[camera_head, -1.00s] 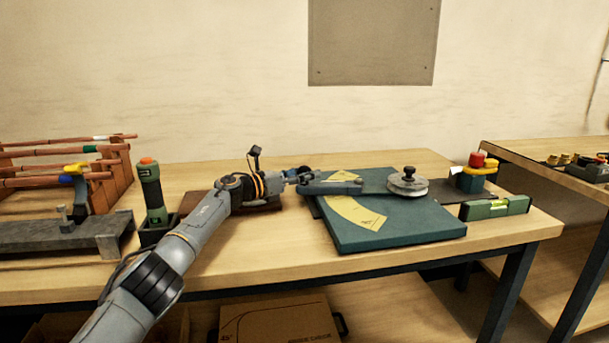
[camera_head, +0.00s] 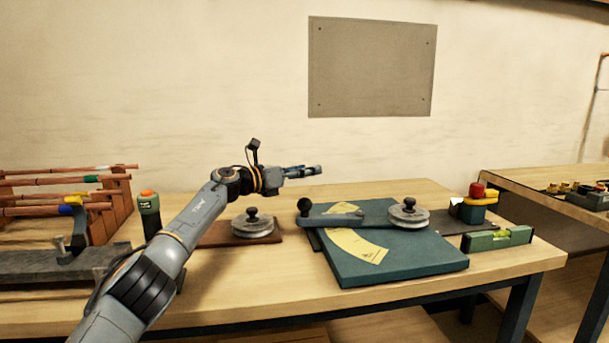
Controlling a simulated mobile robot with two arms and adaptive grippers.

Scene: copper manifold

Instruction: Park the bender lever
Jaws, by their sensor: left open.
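The bender lever (camera_head: 348,219) is a grey bar lying across the top of the teal bender block (camera_head: 400,258). Its black ball knob (camera_head: 304,205) is at the left end, near the block's left edge. Its right end meets a grey grooved wheel (camera_head: 409,215) with a black knob on top. A yellow scale plate (camera_head: 357,246) lies on the block in front of the lever. My left gripper (camera_head: 318,170) is open and empty, raised above and behind the lever's knob end, apart from it. My right gripper is not in view.
A second grooved wheel (camera_head: 252,225) sits on a brown board (camera_head: 215,237) left of the block. A green level (camera_head: 499,238) and a red-and-yellow-topped item (camera_head: 474,205) are at right. Copper pipes on a rack (camera_head: 110,205) and a green-handled tool (camera_head: 149,212) stand left.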

